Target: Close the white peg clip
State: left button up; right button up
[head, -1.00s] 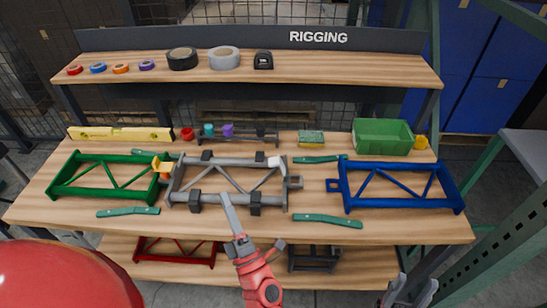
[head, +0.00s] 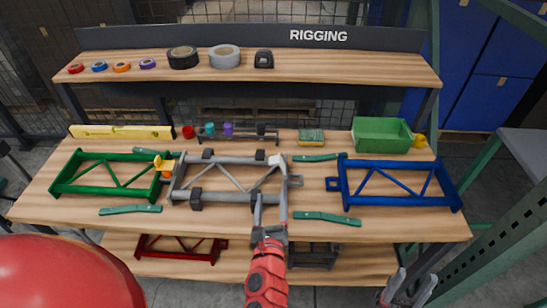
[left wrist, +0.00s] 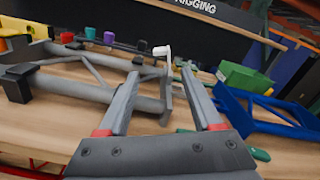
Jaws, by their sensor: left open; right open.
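The white peg clip (head: 275,160) is a small white piece at the back right corner of the grey frame (head: 228,160). In the left wrist view the white clip (left wrist: 161,50) stands up at the frame's far end, between my fingertips in the picture but beyond them. Whether the clip is open or shut is too small to tell. My left gripper (head: 270,202) is open and empty over the frame's front right part, apart from the clip. Its two fingers (left wrist: 158,75) show well spread. My right gripper (head: 415,278) is open at the bottom right, off the bench.
Black clamps (head: 196,199) grip the grey frame. Bare bench shows in front.

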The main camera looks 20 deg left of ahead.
aim_at(274, 162)
pick_arm(q)
jog(key=p+x, duration=0.2)
jog(key=x, duration=1.1)
jog(key=shift+w+r, duration=0.1)
jog(key=shift+w, duration=0.25)
jog(key=shift+w+a+p, duration=0.2)
jog(key=shift+w+p, duration=0.1)
jog(key=shift+w, duration=0.15)
jog(key=shift+f, duration=0.2)
grip_shut()
